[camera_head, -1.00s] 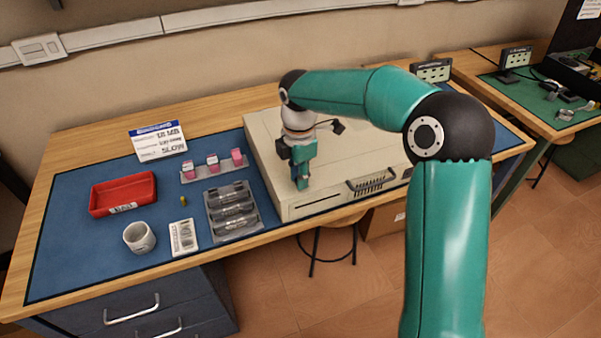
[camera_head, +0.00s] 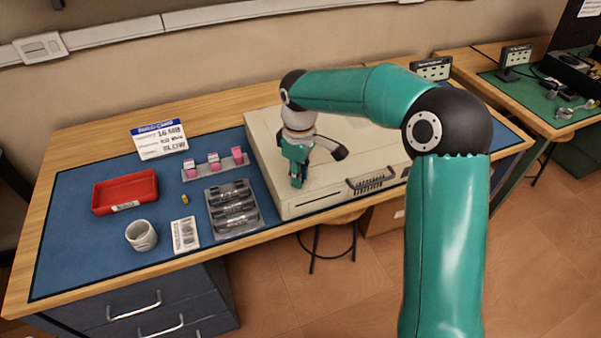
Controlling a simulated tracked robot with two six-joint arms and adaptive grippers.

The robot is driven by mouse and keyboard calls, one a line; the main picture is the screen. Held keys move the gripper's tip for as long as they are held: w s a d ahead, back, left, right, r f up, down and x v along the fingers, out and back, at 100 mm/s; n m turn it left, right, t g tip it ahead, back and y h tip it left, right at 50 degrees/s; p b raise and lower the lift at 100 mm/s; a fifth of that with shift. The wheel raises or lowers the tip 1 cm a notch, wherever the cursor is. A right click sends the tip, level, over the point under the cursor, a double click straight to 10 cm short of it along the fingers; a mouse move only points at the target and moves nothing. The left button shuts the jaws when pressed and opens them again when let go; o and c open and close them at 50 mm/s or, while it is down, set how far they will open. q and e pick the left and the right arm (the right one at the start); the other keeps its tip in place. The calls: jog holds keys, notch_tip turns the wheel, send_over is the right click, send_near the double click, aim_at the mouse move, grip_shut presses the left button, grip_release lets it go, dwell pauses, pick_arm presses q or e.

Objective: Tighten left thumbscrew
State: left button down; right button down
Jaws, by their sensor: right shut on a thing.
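My right gripper (camera_head: 296,182) points down at the front left corner of the beige computer case (camera_head: 330,205) on the bench. It is shut at the case's front edge, where the left thumbscrew would be. The thumbscrew itself is hidden by the fingers or too small to make out. A dark part of my wrist sticks out to the right above the case top. My right arm reaches in from the lower right. My left gripper does not show.
The blue mat (camera_head: 80,250) holds a red tray (camera_head: 125,192), a white mug (camera_head: 141,235), a white card (camera_head: 185,234), a grey tray (camera_head: 233,210) and a rack of pink-topped blocks (camera_head: 215,170). A printed sign (camera_head: 160,140) stands behind. A slotted connector (camera_head: 371,182) is on the case's front.

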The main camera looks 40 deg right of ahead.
jog(key=m, duration=0.5)
jog(key=shift+m, duration=0.3)
jog(key=m, duration=0.5)
jog(key=shift+b, duration=0.35)
jog(key=m, duration=0.6)
jog(key=m+b, duration=0.1)
jog(key=m, duration=0.3)
jog(key=shift+m, duration=0.3)
jog(key=c, duration=1)
grip_release()
jog(key=shift+c, duration=0.2)
